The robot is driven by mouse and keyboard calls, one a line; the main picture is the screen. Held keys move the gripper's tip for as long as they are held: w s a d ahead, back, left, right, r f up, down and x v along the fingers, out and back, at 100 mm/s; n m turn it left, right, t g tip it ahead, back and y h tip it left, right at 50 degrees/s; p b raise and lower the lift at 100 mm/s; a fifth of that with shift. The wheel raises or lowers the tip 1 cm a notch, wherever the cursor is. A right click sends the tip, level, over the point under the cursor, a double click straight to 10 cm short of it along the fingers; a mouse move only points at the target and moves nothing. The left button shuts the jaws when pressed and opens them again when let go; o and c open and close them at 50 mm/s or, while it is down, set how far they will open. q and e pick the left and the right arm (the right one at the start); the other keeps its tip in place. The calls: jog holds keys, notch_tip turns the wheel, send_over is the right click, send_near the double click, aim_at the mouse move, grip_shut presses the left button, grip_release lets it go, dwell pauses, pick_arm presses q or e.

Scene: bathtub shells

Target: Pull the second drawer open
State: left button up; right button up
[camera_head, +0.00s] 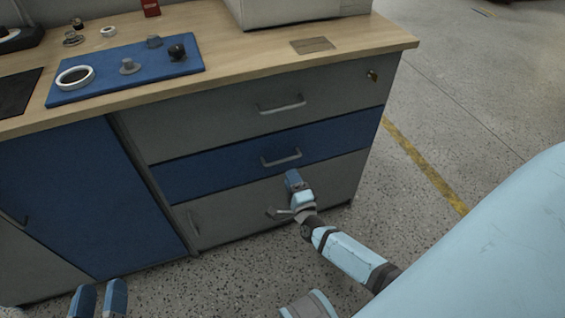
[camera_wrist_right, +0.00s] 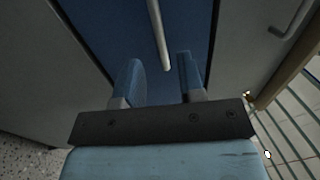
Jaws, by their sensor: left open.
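The second drawer (camera_head: 240,168) is the blue front between two grey drawers, and it sits flush with the cabinet. Its silver bar handle (camera_head: 282,159) is on its middle. My right gripper (camera_head: 293,178) is in front of the cabinet, just below that handle in the head view. In the right wrist view the blue drawer front (camera_wrist_right: 105,30) fills the middle, and its handle (camera_wrist_right: 157,35) lies ahead of the spread fingers (camera_wrist_right: 162,66), roughly in line with the gap. I cannot tell any contact. My left gripper (camera_head: 97,298) is open and empty at the bottom left.
The grey top drawer (camera_head: 220,122) has its own handle and a lock. A grey bottom drawer (camera_head: 235,214) is below. The wooden worktop (camera_head: 230,62) overhangs them and bears a blue mat (camera_head: 115,72) with small parts. Free floor (camera_head: 460,120) lies to the right.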

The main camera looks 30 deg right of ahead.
aim_at(284, 161)
jog(key=b+x, duration=0.1)
jog(key=x, duration=0.5)
jog(key=shift+w, duration=0.35)
pick_arm(q)
jog(key=shift+s+d+r+t+h, duration=0.1)
jog(key=shift+d+r+t+h, duration=0.15)
jog(key=shift+r, duration=0.4)
jog(key=shift+s+d+r+t+h, duration=0.15)
jog(key=shift+r+t+h, duration=0.15)
jog(key=shift+r, duration=0.3)
pick_arm(e)
jog(key=shift+w+d+r, duration=0.1)
jog(key=shift+w, duration=0.15)
pick_arm(q)
jog(key=shift+w, duration=0.1)
jog(key=shift+f, duration=0.1)
pick_arm(e)
grip_shut()
